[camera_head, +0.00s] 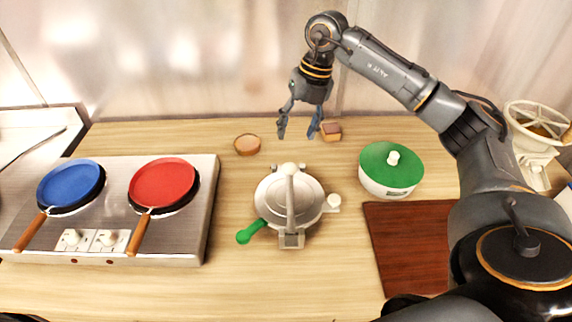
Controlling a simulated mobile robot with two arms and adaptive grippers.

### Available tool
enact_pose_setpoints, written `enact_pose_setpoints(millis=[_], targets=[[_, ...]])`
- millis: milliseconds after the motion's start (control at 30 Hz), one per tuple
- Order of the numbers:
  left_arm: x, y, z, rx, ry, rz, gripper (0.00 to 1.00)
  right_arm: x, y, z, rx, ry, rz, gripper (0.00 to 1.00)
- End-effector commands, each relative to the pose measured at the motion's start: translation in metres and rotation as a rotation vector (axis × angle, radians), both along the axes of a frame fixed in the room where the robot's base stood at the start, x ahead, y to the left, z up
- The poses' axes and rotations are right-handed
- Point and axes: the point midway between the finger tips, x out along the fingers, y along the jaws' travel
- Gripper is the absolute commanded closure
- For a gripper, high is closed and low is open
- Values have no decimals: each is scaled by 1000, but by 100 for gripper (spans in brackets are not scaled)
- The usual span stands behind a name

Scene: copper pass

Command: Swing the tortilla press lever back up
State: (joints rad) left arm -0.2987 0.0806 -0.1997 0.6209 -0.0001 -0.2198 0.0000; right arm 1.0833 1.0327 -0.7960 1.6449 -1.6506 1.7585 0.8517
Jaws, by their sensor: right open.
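The tortilla press (268,190) stands in the middle of the wooden counter, a round pale metal body with a bar across its top. Its lever with a green handle (251,231) lies low and points to the front left. My right gripper (297,133) is open and empty, pointing down behind the press and apart from it. My left gripper is not in view.
A green-lidded pot (391,168) and a dark red board (407,240) are on the right. A stove (200,215) with a blue pan (71,184) and a red pan (163,183) is on the left. The counter in front of the press is clear.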

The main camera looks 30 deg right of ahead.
Motion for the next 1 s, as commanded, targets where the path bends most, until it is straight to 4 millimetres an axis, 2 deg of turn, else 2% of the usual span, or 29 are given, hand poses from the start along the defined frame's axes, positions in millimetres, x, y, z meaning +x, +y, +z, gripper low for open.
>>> enact_pose_setpoints(millis=[67,167,267,700,833,1000], targets=[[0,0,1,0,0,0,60,-2,-9,1,-28,14,-18,43],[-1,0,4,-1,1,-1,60,-3,-10,-6,-34,21,-20,43],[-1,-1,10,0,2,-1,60,-2,-6,-20,-32,22,-17,43],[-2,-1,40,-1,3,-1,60,3,11,-107,-28,20,-14,43],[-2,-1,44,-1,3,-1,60,5,14,-123,-27,17,-15,43],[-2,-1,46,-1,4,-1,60,6,15,-132,-29,15,-15,43]])
